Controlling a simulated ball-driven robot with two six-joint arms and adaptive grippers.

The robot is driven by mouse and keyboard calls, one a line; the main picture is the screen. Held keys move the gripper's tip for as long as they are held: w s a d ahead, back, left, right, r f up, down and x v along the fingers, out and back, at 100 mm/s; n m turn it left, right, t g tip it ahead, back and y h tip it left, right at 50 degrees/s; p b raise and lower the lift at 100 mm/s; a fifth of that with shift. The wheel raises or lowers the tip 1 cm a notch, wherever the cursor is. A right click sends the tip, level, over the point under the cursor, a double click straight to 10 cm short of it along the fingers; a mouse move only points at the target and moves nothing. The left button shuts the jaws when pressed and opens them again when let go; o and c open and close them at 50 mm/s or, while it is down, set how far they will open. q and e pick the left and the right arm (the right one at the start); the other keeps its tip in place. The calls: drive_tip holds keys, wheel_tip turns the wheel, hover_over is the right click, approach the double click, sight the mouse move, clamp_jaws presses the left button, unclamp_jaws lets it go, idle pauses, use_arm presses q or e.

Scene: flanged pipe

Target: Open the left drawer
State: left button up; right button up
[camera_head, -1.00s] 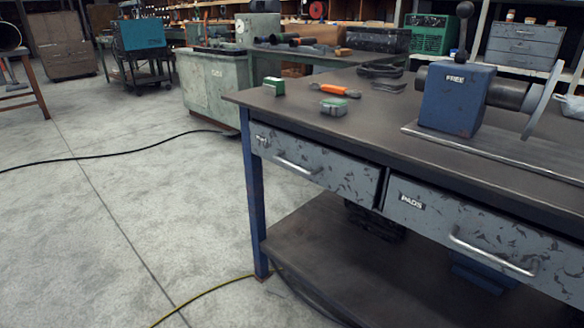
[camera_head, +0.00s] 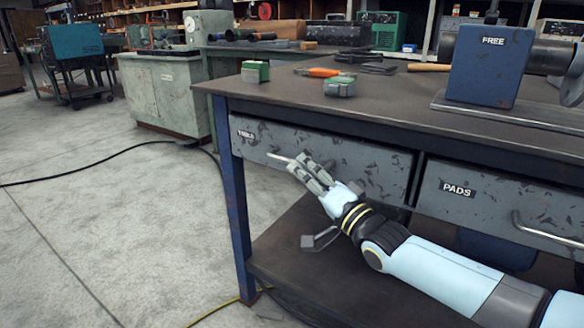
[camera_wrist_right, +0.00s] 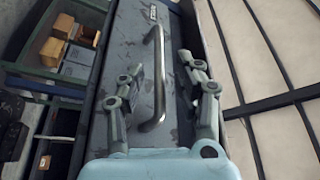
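The left drawer (camera_head: 370,165) is a scuffed grey front with a small black label, under the bench top, and it looks shut. Its metal bar handle (camera_head: 279,157) is mostly hidden behind my right gripper (camera_head: 305,168) in the head view. In the right wrist view the handle (camera_wrist_right: 155,85) runs lengthwise between the two fingers of the right gripper (camera_wrist_right: 163,68). The fingers are apart, one on each side of the bar, with gaps visible; I cannot tell their exact depth to it. My left gripper is not in view.
The drawer labelled PADS (camera_head: 490,200) is to the right. The bench top (camera_head: 400,100) carries a blue vise-like block (camera_head: 490,65), a green box (camera_head: 255,72) and an orange-handled tool (camera_head: 318,72). A lower shelf (camera_head: 310,245) is below. Open floor lies left.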

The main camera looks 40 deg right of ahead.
drive_tip(key=shift+b+x, duration=0.35)
drive_tip(key=shift+x, duration=1.85)
drive_tip(key=shift+f, duration=0.1)
clamp_jaws()
